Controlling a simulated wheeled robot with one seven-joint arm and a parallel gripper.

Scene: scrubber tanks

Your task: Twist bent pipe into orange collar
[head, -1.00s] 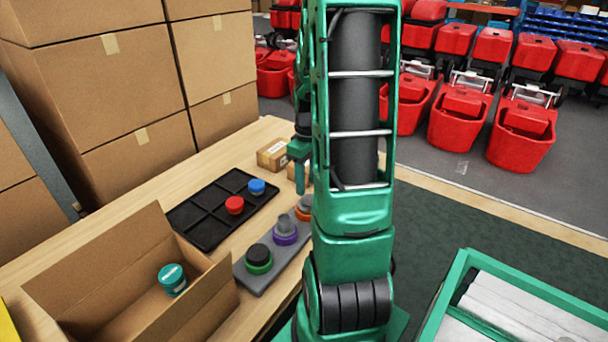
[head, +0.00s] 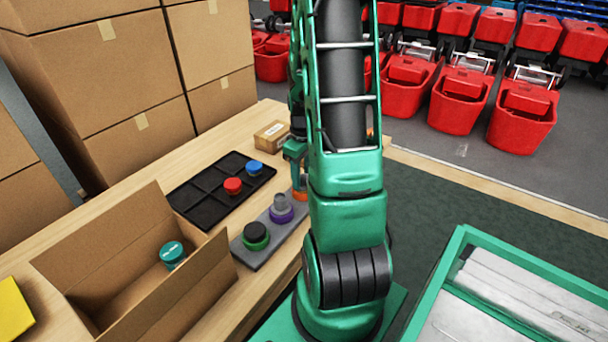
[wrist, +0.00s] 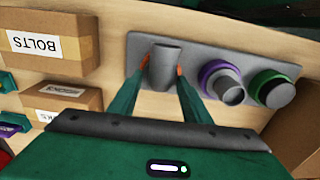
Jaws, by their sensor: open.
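The grey bent pipe (wrist: 163,66) stands at the orange collar (wrist: 178,71) on the grey plate in the wrist view. Only slivers of the collar show beside the pipe, so how deep the pipe sits cannot be told. My gripper (wrist: 162,78) is open, with one green finger on each side of the pipe. Whether the fingers touch it is unclear. In the head view a bit of the orange collar (head: 299,194) shows beside my arm, which hides the rest and most of the gripper.
On the same grey plate (head: 250,258) stand a purple collar (head: 281,215) with a grey pipe and a green collar (head: 256,241) with a black piece. A black tray (head: 205,200) holds red and blue caps. Small boxes (wrist: 48,45) stand near the gripper; an open carton (head: 100,240) is at left.

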